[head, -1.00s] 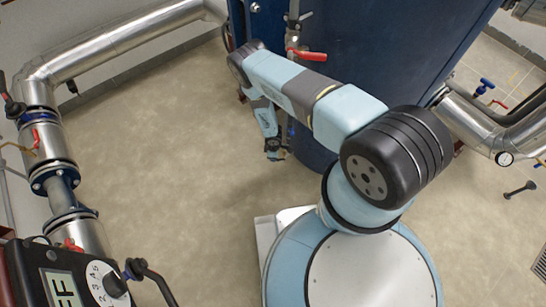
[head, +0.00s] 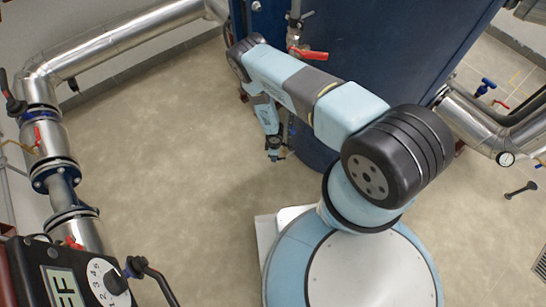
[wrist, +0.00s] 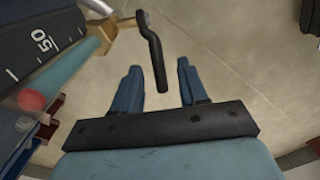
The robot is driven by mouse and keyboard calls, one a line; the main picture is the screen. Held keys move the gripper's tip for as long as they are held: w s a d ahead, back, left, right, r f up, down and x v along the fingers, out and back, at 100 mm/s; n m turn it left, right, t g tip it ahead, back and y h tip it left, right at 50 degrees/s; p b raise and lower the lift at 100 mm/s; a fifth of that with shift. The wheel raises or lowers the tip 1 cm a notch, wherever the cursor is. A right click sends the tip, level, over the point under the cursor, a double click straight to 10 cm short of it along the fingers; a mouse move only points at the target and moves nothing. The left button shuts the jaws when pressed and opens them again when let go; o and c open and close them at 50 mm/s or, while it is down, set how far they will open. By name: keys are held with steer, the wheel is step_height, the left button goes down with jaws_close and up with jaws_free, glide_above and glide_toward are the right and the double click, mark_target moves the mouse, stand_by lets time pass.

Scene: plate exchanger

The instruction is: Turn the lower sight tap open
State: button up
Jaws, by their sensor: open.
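In the wrist view a black cranked lever (wrist: 154,50) hangs from a brass tap fitting (wrist: 104,30) at the upper left. Its free end points toward my gripper. My gripper (wrist: 158,68) is open, its two blue fingers on either side of the lever's free end in the picture. A gap shows between the lever and each finger; how deep the lever sits between them I cannot tell. In the head view my gripper (head: 274,154) is small, low beside the dark blue vessel, and the lever cannot be made out there.
A teal sight tube (wrist: 70,72) with a red ball (wrist: 31,100) and a black scale marked 50 (wrist: 40,40) stand close at the left. A red-handled valve (head: 306,53) sits higher on the blue vessel (head: 400,50). Open floor (head: 170,150) lies left of my arm.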

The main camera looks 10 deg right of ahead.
step_height(320, 180, up, 12)
stand_by(0.6)
steer(key=shift+r, duration=0.15)
